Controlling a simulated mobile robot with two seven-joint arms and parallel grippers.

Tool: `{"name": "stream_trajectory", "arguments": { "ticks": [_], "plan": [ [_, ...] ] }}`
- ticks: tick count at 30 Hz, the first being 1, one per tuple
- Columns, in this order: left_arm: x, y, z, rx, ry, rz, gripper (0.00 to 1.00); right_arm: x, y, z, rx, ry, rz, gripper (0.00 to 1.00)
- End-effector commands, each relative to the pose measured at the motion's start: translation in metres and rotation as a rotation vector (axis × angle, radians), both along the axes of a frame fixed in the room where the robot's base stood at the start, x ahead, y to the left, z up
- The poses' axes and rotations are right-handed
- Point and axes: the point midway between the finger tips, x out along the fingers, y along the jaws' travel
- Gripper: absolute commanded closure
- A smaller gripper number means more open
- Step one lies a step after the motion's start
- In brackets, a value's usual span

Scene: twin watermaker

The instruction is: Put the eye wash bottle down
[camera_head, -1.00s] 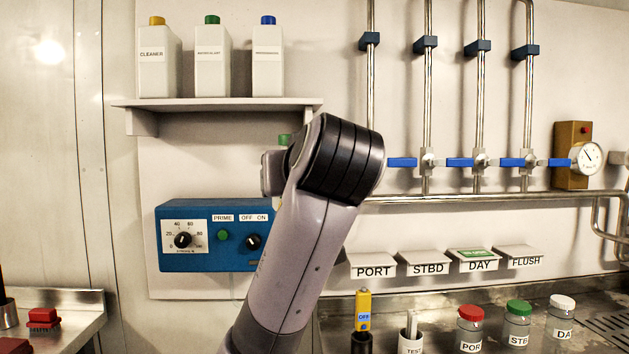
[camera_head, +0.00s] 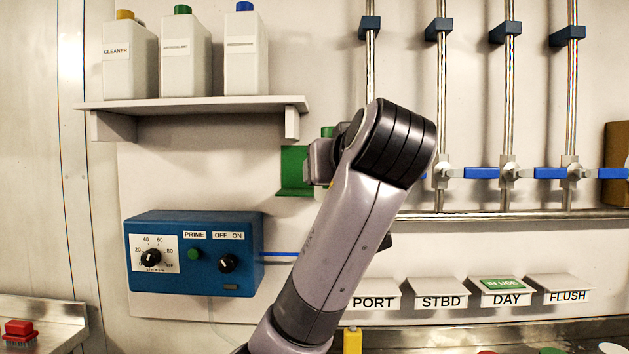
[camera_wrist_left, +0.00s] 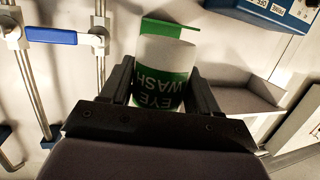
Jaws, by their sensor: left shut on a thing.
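The eye wash bottle (camera_wrist_left: 160,90) is white with a green label and stands between my left gripper's black fingers (camera_wrist_left: 160,78) in the left wrist view, its lettering upside down there. My left gripper is shut on it. A green wall bracket (camera_wrist_left: 172,28) lies close to the bottle's white end; I cannot tell if they touch. In the head view the bracket (camera_head: 293,168) is on the wall below the shelf, just left of my left wrist. A bit of green (camera_head: 327,131) shows above the wrist; my arm hides the gripper and most of the bottle. My right gripper is not in view.
The shelf (camera_head: 200,104) with three white jugs is above left. The blue control box (camera_head: 195,255) sits below the bracket. Pipes with blue valve handles (camera_head: 481,172) are to the right, above the labelled holders (camera_head: 440,295). A yellow item (camera_head: 352,340) shows low down.

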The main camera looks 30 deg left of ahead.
Motion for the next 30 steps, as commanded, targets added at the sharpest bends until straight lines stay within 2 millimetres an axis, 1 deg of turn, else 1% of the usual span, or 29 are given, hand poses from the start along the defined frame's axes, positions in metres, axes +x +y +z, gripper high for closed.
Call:
{"name": "stream_trajectory", "arguments": {
  "ticks": [1,5,11,15,19,22,26,30],
  "plan": [
    [0.003,0.006,0.003,0.005,-0.002,0.007,0.82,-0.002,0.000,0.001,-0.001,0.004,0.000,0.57],
    [0.015,0.020,0.002,0.003,0.003,0.010,0.82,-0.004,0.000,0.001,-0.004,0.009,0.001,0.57],
    [0.035,0.039,0.003,0.003,0.001,0.010,0.82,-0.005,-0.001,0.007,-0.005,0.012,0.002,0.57],
    [0.060,0.063,0.002,-0.004,0.006,0.009,0.82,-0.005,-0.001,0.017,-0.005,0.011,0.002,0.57],
    [0.080,0.082,0.002,-0.004,0.005,0.007,0.82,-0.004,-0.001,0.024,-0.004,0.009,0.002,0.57],
    [0.090,0.091,0.001,-0.003,0.004,0.005,0.82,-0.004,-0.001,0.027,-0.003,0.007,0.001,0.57],
    [0.096,0.097,0.001,-0.002,0.003,0.003,0.82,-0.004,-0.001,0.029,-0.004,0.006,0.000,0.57],
    [0.110,0.111,0.002,-0.002,0.005,0.005,0.82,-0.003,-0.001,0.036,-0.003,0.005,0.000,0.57]
  ]
}}
